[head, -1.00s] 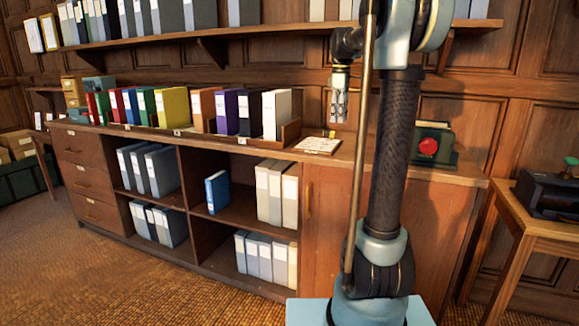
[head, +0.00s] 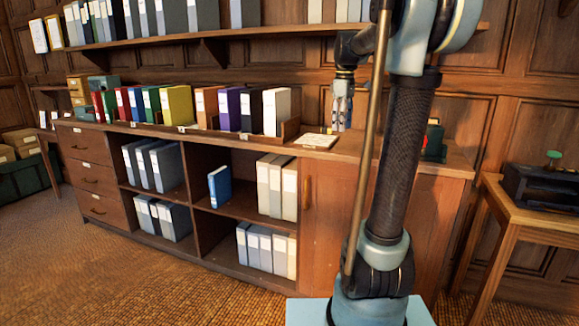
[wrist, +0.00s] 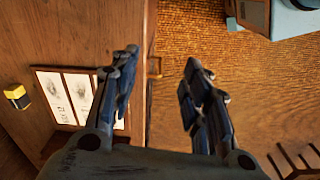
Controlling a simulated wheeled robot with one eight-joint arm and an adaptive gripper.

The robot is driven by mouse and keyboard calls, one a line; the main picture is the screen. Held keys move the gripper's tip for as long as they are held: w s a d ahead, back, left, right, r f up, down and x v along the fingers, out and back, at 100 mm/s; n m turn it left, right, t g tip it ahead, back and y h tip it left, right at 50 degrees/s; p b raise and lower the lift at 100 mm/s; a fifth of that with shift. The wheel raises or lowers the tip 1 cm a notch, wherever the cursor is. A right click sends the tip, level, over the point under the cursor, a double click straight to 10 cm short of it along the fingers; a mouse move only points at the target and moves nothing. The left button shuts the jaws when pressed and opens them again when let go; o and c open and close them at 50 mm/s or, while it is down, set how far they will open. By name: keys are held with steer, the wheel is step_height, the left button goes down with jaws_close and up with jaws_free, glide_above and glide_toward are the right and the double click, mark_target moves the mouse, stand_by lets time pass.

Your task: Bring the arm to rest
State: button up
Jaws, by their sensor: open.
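My gripper (head: 342,106) hangs above the right part of the long wooden cabinet (head: 330,185), partly beside my own arm in the head view. In the wrist view my gripper (wrist: 160,80) has its two fingers apart with nothing between them. Below it in that view lie the wooden cabinet top (wrist: 60,35) and the woven floor (wrist: 215,60). The gripper looks clear of the cabinet top, but the exact gap cannot be told.
A pale printed card (head: 316,140) lies on the cabinet top; it also shows in the wrist view (wrist: 50,95), near a small yellow and black item (wrist: 17,97). Coloured binders (head: 178,105) stand along the top. A side table (head: 530,205) holds a dark device at right.

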steer(key=s+f+m+t, duration=0.2)
steer(key=s+f+m, duration=0.9)
steer(key=s+f, duration=1.6)
steer(key=s, duration=0.4)
steer(key=shift+f, duration=0.2)
steer(key=shift+s, duration=0.1)
steer(key=shift+w+f, duration=0.2)
steer(key=shift+w, duration=0.25)
steer(key=shift+o, duration=0.4)
